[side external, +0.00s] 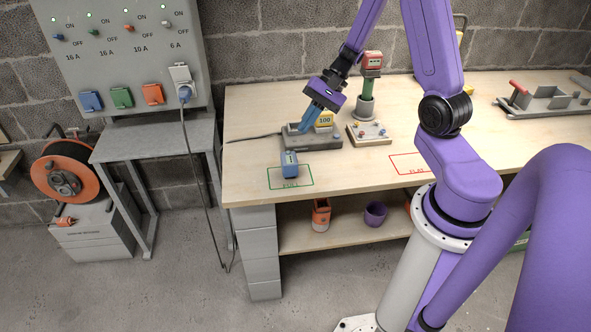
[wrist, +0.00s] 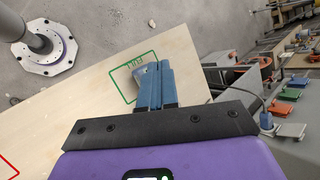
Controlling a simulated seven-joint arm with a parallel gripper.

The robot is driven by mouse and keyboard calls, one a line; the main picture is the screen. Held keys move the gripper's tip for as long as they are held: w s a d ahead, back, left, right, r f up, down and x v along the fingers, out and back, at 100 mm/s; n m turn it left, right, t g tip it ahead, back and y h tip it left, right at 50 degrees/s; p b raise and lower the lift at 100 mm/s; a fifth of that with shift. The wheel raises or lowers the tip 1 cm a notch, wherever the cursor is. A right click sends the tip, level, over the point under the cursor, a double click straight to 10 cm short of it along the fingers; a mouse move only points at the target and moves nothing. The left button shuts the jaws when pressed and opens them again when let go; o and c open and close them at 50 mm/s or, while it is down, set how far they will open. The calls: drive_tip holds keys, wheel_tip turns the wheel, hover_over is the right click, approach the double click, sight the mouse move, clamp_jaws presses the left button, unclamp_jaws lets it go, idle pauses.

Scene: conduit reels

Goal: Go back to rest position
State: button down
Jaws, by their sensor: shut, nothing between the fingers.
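My gripper (side external: 303,128) hangs above the back of the bench, its blue fingers pointing down and closed together with nothing between them. In the wrist view the gripper (wrist: 158,66) also shows its fingers side by side. A blue block-like item with a pale face (side external: 290,164) stands in the green outlined area (side external: 306,187) on the bench, below and apart from the fingers. In the wrist view the fingers partly hide this blue item (wrist: 148,69). The green outline also shows there (wrist: 122,82).
A grey fixture with a yellow "100" display (side external: 324,120) stands close beneath the fingers. A red outline (side external: 405,168) lies further right. Bare bench lies between the outlines.

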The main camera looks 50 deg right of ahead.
drive_tip(key=s+a+r+n+h, duration=0.2)
drive_tip(key=s+a+r+n, duration=0.1)
drive_tip(key=s+n, duration=0.4)
drive_tip(key=s+a+r+n+g+h, duration=0.1)
drive_tip(key=s+a+r+n+h, duration=0.2)
drive_tip(key=s+a+n, duration=0.2)
drive_tip(key=s+a+r+n+g+h, duration=0.1)
drive_tip(key=s+a+n, duration=0.3)
drive_tip(key=s+n, duration=0.7)
drive_tip(key=shift+a+r+h, duration=0.2)
drive_tip(key=shift+r+h, duration=0.5)
drive_tip(key=shift+r, duration=0.2)
